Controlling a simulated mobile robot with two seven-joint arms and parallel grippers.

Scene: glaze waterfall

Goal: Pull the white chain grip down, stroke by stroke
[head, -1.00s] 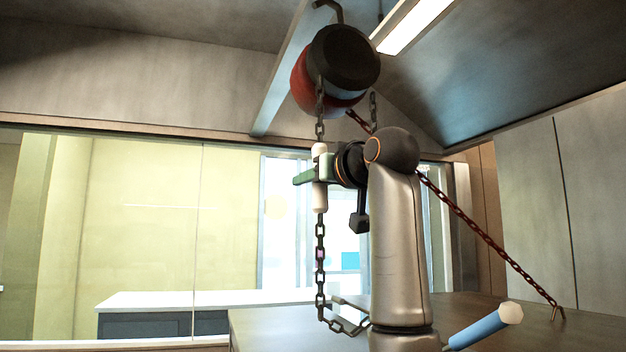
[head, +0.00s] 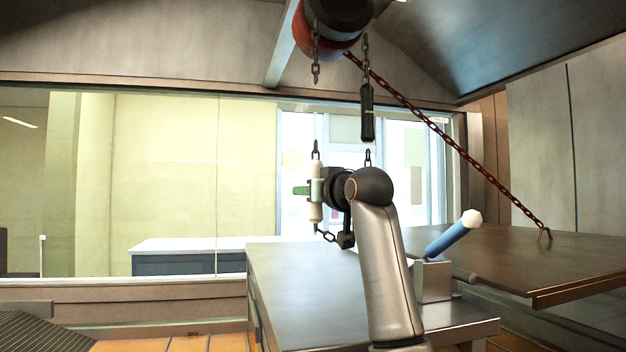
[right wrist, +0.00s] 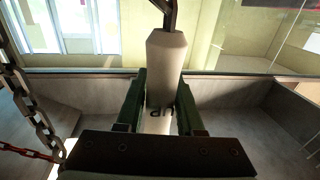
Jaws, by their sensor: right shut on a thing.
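The white chain grip (head: 316,213) hangs upright, a short piece of chain above it and a few links below. My right gripper (head: 315,190), with green fingers, is shut around its middle. In the right wrist view, the pale grip (right wrist: 165,60) stands between the two green fingers of my gripper (right wrist: 160,102), chain link at its top. The red and black hoist (head: 335,25) is above, cut by the top edge. A gap shows between the chain end under the hoist and the chain above the grip. My left gripper is not in view.
A dark grip (head: 367,112) hangs on the other chain. A rusty red chain (head: 450,145) slants from the hoist to a hook on a brown board (head: 580,262). A metal table (head: 300,285) and a blue handle with a white end (head: 452,238) are below.

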